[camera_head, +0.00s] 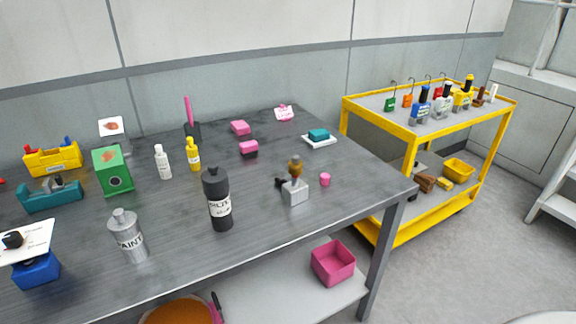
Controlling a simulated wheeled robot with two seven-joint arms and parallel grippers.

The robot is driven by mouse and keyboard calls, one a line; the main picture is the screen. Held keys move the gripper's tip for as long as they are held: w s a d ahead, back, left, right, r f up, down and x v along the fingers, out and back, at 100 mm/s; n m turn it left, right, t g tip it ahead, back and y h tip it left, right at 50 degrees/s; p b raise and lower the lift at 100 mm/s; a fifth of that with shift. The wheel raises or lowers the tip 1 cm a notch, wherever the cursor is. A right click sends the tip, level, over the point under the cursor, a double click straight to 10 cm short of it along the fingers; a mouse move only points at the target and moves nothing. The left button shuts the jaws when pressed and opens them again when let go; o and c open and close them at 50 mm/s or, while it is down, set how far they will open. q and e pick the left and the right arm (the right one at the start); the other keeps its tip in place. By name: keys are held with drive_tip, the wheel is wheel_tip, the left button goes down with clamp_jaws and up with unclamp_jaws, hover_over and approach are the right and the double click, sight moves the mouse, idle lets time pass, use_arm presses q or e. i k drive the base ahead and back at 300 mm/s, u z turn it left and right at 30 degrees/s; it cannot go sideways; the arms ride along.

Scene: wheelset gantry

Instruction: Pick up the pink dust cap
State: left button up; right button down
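A small pink cylinder (325,179), which looks like the pink dust cap, stands on the grey table (290,222) near its right end. It is just right of a light grey block-shaped object (295,192) with a brown top, and apart from it. Nothing covers the cap. Neither of my grippers shows in the head view.
Two pink blocks (240,127) and a white tray (319,141) with a teal block lie behind. A pink bin (333,262) sits below. A yellow cart (408,135) stands right.

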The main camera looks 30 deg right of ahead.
sight(325, 178)
drive_tip(key=z, duration=1.05)
